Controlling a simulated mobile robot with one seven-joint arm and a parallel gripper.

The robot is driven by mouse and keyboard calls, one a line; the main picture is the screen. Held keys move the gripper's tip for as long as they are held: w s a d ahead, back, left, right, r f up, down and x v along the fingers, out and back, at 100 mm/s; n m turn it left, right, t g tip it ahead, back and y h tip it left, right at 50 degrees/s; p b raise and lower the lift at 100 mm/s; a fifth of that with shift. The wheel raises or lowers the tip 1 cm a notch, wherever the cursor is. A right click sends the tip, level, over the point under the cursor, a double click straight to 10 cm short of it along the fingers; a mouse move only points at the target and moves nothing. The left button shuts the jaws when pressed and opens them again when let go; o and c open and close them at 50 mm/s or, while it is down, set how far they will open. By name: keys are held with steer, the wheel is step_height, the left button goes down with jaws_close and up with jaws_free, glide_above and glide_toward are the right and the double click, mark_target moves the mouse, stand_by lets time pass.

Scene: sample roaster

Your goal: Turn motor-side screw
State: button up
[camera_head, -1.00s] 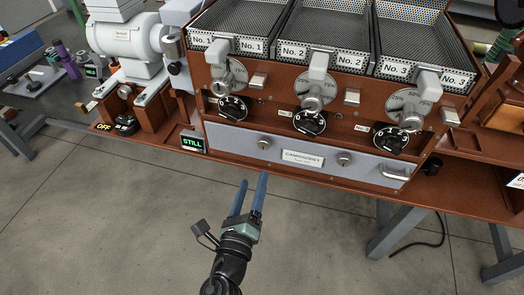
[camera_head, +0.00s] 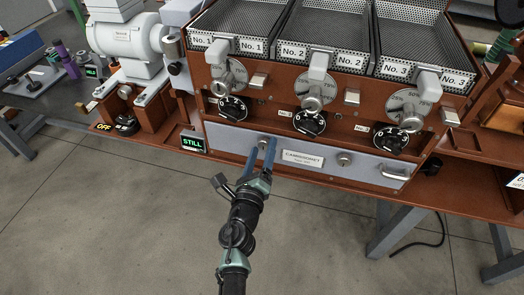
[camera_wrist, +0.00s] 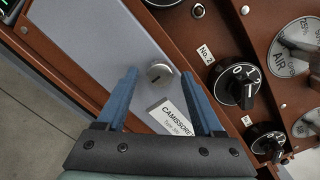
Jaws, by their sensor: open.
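The motor-side screw (camera_head: 263,139) is a round silver slotted head on the left part of the grey front panel (camera_head: 225,137), the side nearer the white motor. In the wrist view the screw (camera_wrist: 160,73) shows its slot and appears between my two blue fingers. My gripper (camera_head: 261,149) is open and empty, its fingers pointing at the panel around the screw. I cannot tell how far the fingertips are from the panel. In the head view the fingers partly cover the screw's surroundings.
Black dials (camera_head: 309,122) project above the panel. A green STILL display (camera_head: 192,143) stands at left, and the motor (camera_head: 130,47) behind it. Floor in front is clear.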

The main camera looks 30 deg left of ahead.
steer(key=shift+c, duration=0.3)
jaws_close()
